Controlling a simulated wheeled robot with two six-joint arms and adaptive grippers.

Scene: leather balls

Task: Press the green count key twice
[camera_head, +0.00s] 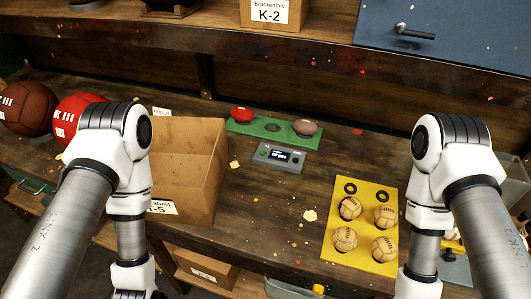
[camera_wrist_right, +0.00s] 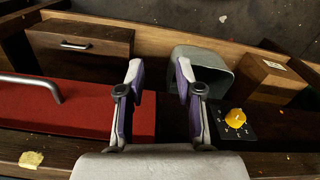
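The grey counter box (camera_head: 278,158) stands on the wooden bench near the middle of the head view, with a small lit display whose text is too small to read. A small green key (camera_head: 264,152) shows at the left of its face. No gripper is near the box or touching it. My right gripper (camera_wrist_right: 160,80) is open and empty in the right wrist view, its two fingers apart. In the head view both arms reach down at the sides, and my left gripper is out of frame below.
A green tray (camera_head: 272,127) with a red and a brown ball lies behind the counter. An open cardboard box (camera_head: 190,165) stands to its left. A yellow board (camera_head: 345,258) with several tan balls lies front right. Bench in front of the counter is mostly clear.

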